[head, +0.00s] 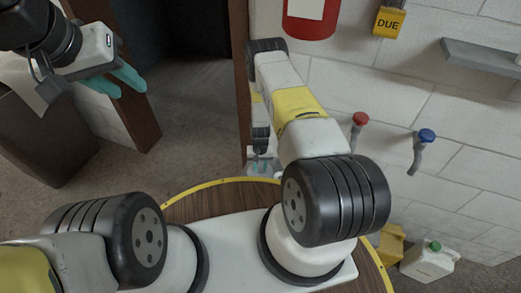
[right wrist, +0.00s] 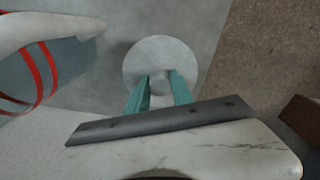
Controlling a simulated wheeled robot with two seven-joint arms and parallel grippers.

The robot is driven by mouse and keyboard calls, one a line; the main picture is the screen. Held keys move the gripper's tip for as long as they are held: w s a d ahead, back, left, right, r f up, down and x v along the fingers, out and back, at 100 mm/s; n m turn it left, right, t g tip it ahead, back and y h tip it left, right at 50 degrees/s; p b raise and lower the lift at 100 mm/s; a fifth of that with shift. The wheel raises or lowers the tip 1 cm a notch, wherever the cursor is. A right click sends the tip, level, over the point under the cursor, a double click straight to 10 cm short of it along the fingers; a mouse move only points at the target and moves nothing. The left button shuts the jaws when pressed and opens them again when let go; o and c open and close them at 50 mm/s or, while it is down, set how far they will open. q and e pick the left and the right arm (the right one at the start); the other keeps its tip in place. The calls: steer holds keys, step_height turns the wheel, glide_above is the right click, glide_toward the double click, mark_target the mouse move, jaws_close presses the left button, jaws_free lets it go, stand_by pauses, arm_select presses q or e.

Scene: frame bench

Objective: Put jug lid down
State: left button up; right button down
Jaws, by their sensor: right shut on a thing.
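The jug lid (right wrist: 160,55) is a round, pale grey disc with a small knob, seen in the right wrist view. My right gripper (right wrist: 159,88) is shut on the knob, with one teal finger on each side. A grey surface lies behind the lid; I cannot tell whether the lid touches it. In the head view my right gripper (head: 260,167) is small and partly hidden by my arm. My left gripper (head: 133,84) is at the upper left, its teal fingers apart and empty.
A red-banded vessel (right wrist: 15,82) with a pale curved part is left of the lid; I cannot tell if it is the jug. A brown speckled area (right wrist: 262,45) is to the right. A white canister (head: 428,262) with a green cap stands by the wall.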

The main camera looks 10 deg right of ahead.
mark_target(260, 173)
steer(key=shift+f, duration=2.25)
steer(key=c, duration=1.1)
jaws_free()
steer(key=shift+f, duration=0.1)
step_height(260, 173, up, 12)
steer(key=shift+r, duration=0.15)
